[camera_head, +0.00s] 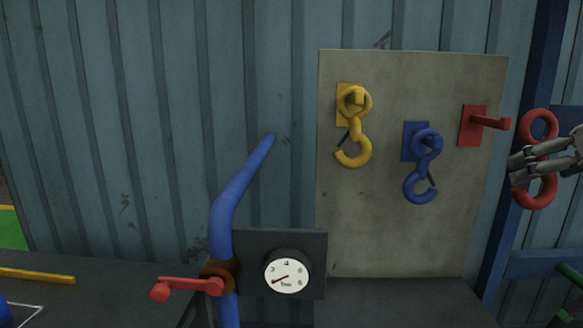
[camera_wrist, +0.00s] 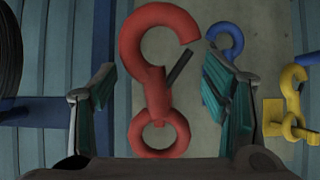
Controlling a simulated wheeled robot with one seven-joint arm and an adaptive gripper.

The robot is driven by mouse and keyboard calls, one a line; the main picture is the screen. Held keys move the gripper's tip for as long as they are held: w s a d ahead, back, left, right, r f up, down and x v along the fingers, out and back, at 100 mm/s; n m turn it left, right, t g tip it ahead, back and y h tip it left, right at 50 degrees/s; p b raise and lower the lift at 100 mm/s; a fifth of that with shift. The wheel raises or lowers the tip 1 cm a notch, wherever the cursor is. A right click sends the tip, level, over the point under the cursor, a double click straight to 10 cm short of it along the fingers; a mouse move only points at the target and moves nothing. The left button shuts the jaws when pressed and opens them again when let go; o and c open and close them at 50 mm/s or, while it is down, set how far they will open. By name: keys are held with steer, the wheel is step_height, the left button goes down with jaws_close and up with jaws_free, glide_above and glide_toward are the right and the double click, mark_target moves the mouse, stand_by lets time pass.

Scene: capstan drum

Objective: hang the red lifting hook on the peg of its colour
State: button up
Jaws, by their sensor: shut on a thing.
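The red lifting hook (camera_head: 536,197) is at the right of the head view, upright with its round eye at the top. My gripper (camera_head: 516,168) is shut on its middle, coming in from the right edge. The red peg (camera_head: 490,122) sticks out from a red plate on the grey board, bare, just left of the hook's eye; a gap shows between them. In the wrist view the red hook (camera_wrist: 157,92) lies between my two fingers (camera_wrist: 160,85), eye toward the bottom of the picture. I cannot make out the red peg there.
The grey board (camera_head: 400,235) also bears a yellow hook (camera_head: 352,157) on a yellow peg and a blue hook (camera_head: 418,190) on a blue peg. A blue lever (camera_head: 238,190), a red handle (camera_head: 190,285) and a dial gauge (camera_head: 287,274) stand in front, lower left.

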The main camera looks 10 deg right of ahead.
steer(key=w+d+f+b, duration=0.1)
steer(key=w+d, duration=0.2)
steer(key=w, duration=0.8)
steer(key=shift+w, duration=0.15)
stand_by(1.4)
steer(key=shift+f, duration=0.1)
stand_by(0.8)
steer(key=o, duration=1.8)
steer(key=shift+o, duration=0.2)
steer(key=shift+f, duration=0.15)
